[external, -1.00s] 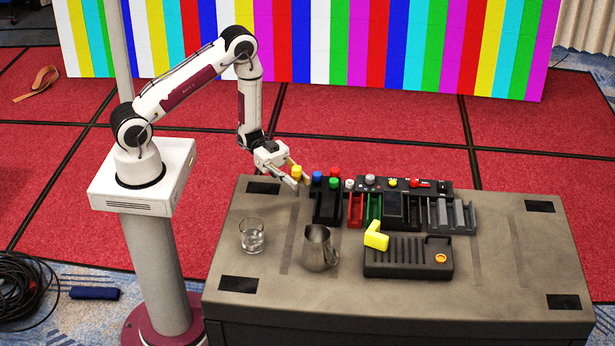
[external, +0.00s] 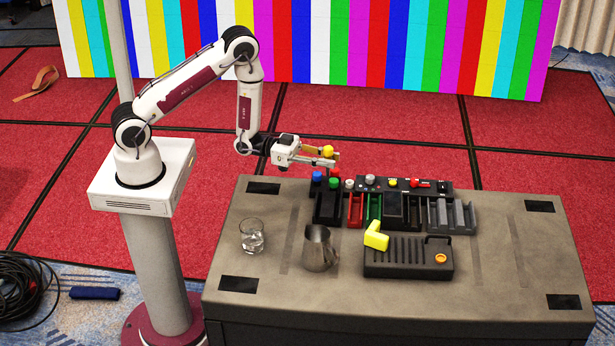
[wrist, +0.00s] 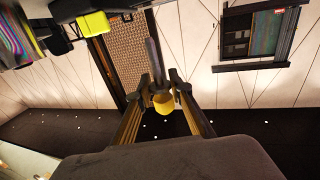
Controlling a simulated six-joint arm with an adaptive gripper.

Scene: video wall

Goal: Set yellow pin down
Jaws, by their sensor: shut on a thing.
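The yellow pin (external: 328,151) is held between the fingertips of my gripper (external: 334,158), raised above the back-left edge of the dark table. In the wrist view, the yellow pin's cup-like head (wrist: 163,103) sits between the two fingers (wrist: 162,92), with a grey shaft extending from it. My gripper is shut on the pin and looks roughly level. A black holder (external: 327,208) stands below, with a blue-topped pin (external: 317,177) and a green-topped pin (external: 334,183) at its back. Part of the area behind the fingers is hidden.
A glass (external: 252,237), a metal pitcher (external: 319,248) and a slotted black box (external: 408,258) with a yellow block (external: 376,237) on it stand at the front. Coloured trays (external: 374,210) and a black panel (external: 437,188) are to the right. The table's right side is clear.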

